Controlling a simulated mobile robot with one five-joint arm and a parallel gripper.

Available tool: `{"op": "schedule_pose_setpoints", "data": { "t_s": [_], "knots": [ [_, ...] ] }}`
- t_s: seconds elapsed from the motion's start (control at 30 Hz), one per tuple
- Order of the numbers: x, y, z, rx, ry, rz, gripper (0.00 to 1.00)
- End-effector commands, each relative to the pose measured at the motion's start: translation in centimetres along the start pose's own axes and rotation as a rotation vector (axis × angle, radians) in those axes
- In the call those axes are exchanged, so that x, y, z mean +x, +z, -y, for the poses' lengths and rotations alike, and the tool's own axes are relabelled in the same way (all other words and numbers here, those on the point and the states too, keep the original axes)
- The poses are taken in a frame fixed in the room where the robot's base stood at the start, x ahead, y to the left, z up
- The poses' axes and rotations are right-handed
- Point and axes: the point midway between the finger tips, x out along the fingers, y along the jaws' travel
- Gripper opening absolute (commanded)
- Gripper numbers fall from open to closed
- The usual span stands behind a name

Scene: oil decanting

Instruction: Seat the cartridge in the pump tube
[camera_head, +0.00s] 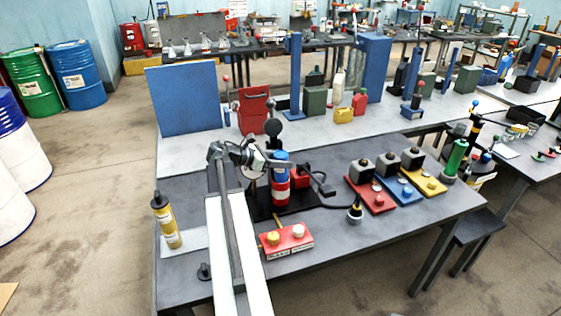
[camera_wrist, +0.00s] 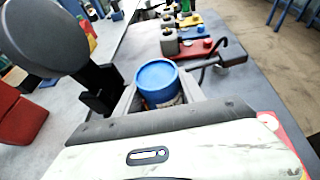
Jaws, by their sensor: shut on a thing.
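My gripper (camera_head: 268,164) is shut on a blue-topped cartridge (camera_head: 281,157), which stands upright near the middle of the front table. In the wrist view the cartridge's round blue top (camera_wrist: 157,79) sits between the jaws. Directly below it in the head view is a red and white cylinder (camera_head: 280,193), apparently the pump tube, on a black base (camera_head: 262,211). The cartridge and this red part line up. I cannot tell where one ends and the other begins, or how deep the cartridge sits.
A yellow black-capped cylinder (camera_head: 167,221) stands at the left on a pale sheet. A red box with two knobs (camera_head: 287,243) is in front. Red, blue and yellow plates with grey blocks (camera_head: 371,194) lie to the right. A round dark disc (camera_wrist: 46,37) stands close by in the wrist view.

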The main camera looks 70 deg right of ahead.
Motion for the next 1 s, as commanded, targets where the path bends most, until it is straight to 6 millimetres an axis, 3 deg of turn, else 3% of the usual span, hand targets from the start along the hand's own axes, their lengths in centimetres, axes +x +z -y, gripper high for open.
{"op": "schedule_pose_setpoints", "data": {
  "t_s": [0.27,0.3,0.63,0.77,1.0],
  "knots": [
    [0.2,-0.5,0.0,0.0,0.001,0.001,0.0],
    [0.2,-0.5,0.0,0.0,0.001,0.0,0.55],
    [0.1,-0.4,0.0,0.0,0.001,0.0,0.56],
    [-0.6,1.1,-0.1,-0.001,0.001,0.0,0.56],
    [-6.7,1.1,-0.1,-0.003,0.005,0.0,0.56]
  ]
}}
